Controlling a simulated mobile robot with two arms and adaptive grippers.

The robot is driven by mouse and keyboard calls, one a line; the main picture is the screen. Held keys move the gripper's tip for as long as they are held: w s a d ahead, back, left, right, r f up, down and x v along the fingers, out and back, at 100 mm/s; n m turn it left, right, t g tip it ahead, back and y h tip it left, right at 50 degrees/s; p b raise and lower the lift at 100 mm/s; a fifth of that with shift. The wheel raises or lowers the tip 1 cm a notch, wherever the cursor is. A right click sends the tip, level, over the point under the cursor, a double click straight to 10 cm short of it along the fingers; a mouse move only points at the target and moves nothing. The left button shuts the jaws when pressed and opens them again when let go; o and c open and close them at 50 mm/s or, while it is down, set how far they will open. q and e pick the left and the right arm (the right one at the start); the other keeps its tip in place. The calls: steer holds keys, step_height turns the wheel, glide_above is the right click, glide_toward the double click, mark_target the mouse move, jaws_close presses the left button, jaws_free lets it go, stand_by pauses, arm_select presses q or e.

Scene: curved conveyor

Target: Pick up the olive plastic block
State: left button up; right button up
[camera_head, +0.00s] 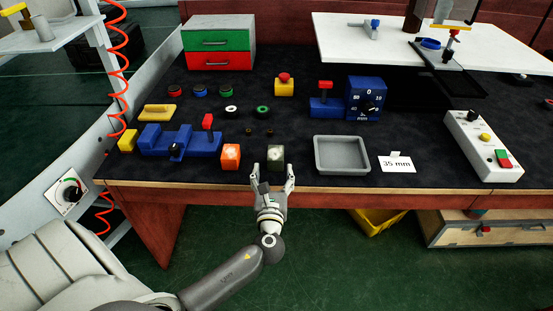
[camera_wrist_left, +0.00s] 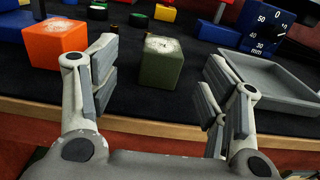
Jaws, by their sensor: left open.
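The olive block (camera_head: 275,154) stands on the dark table mat near the front edge, with a pale worn patch on its top. It also shows in the left wrist view (camera_wrist_left: 162,66), upright and ahead of the fingers. My left gripper (camera_head: 273,178) is open and empty at the table's front edge. Its fingers are spread to the left and right of the block's line. In the left wrist view the block lies in the gap beyond the fingers (camera_wrist_left: 160,90), apart from them. My right gripper is not in view.
An orange block (camera_head: 231,155) stands close left of the olive block. A grey tray (camera_head: 341,168) lies close to the right. A blue fixture (camera_head: 190,142) is farther left. A blue dial gauge (camera_head: 365,97) and coloured rings stand behind. The wooden table edge (camera_head: 330,183) runs in front.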

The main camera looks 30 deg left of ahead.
mark_target(275, 161)
arm_select(q)
steer(key=x, duration=0.8)
steer(key=shift+w+d+f, duration=0.15)
steer(key=shift+w+d, duration=0.05)
steer(key=shift+w, duration=0.05)
steer(key=shift+c, duration=0.3)
steer(key=c, duration=1.1)
